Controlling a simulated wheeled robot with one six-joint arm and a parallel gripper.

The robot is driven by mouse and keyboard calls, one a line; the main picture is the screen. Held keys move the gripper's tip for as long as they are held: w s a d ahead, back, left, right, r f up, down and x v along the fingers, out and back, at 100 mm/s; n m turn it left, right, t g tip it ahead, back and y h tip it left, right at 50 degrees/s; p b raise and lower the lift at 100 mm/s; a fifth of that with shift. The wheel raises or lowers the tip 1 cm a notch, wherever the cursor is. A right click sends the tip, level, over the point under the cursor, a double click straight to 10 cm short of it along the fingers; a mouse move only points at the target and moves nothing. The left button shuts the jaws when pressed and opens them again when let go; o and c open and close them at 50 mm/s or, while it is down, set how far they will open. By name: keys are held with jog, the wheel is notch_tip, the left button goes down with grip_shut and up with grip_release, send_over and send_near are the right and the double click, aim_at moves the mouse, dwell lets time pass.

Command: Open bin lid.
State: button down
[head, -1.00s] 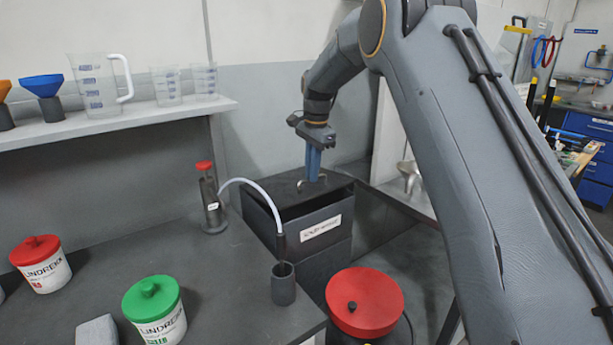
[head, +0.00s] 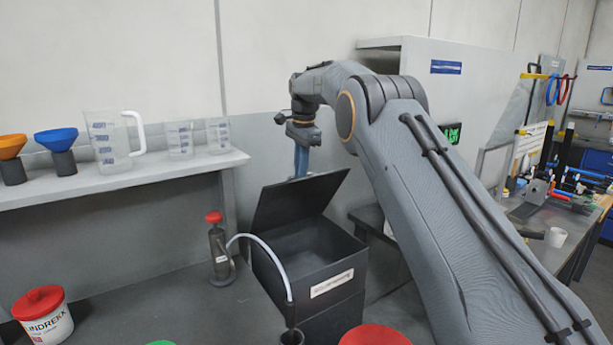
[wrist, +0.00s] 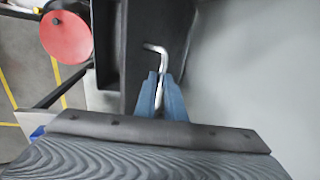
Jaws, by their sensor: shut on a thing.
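The dark bin (head: 345,283) with a white label stands at the back of the bench. Its lid (head: 292,203) is tilted up steeply, and the dark inside shows below it. My gripper (head: 301,162) is behind the raised lid's upper edge, with its blue fingertips partly hidden by the lid. In the wrist view my blue fingers (wrist: 161,93) are shut on the bent metal lid handle (wrist: 158,50), which is fixed to the dark lid (wrist: 130,60).
A red funnel lid (head: 375,336) is in front. A shelf (head: 130,180) holds jugs and funnels at left. A wall rises close behind my gripper.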

jog(key=shift+w+a+f, duration=0.25)
jog(key=shift+w+a, duration=0.4)
jog(key=shift+w, duration=0.2)
jog(key=c, duration=1.8)
grip_release()
jog(key=shift+w+a, duration=0.15)
jog(key=shift+w, duration=0.05)
jog(key=shift+c, duration=0.2)
jog(key=shift+d+r, duration=0.15)
jog(key=shift+d, duration=0.05)
jog(key=shift+s, duration=0.1)
